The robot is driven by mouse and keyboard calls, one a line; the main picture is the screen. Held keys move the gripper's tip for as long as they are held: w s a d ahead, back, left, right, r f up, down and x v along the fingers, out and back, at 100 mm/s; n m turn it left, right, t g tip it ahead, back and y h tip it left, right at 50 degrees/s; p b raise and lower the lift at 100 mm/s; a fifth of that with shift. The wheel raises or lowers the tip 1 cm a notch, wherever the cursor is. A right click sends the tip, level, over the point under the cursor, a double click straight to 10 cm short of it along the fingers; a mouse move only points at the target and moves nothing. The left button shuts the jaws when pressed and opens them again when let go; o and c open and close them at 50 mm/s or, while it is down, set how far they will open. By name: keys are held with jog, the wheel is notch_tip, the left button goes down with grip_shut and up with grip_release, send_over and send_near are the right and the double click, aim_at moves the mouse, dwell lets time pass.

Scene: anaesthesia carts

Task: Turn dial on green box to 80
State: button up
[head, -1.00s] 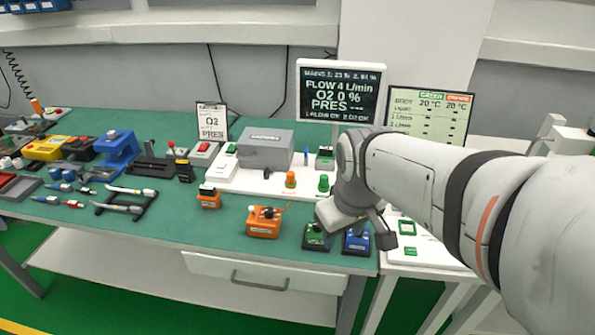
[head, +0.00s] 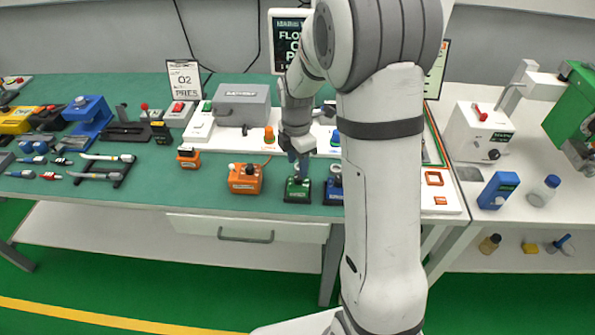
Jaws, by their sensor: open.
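A small green box (head: 297,191) stands near the front edge of the green-topped table, with a dial on its top. My gripper (head: 299,168) points down right over this dial, with its fingers around or just above it. I cannot tell whether they touch. The jaws are open. The dial's pointer and scale are too small and too covered to read. A blue box (head: 333,194) stands just right of the green box, partly hidden by my arm.
An orange box (head: 245,178) stands left of the green box. A grey case (head: 242,103) and a display screen (head: 286,45), partly covered by my arm, are behind. A white side table (head: 540,215) holds a blue device (head: 498,190) and a bottle (head: 544,190).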

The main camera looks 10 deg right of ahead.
aim_at(298, 177)
jog(key=shift+f, duration=2.4)
jog(key=shift+s, duration=0.1)
jog(key=c, duration=1)
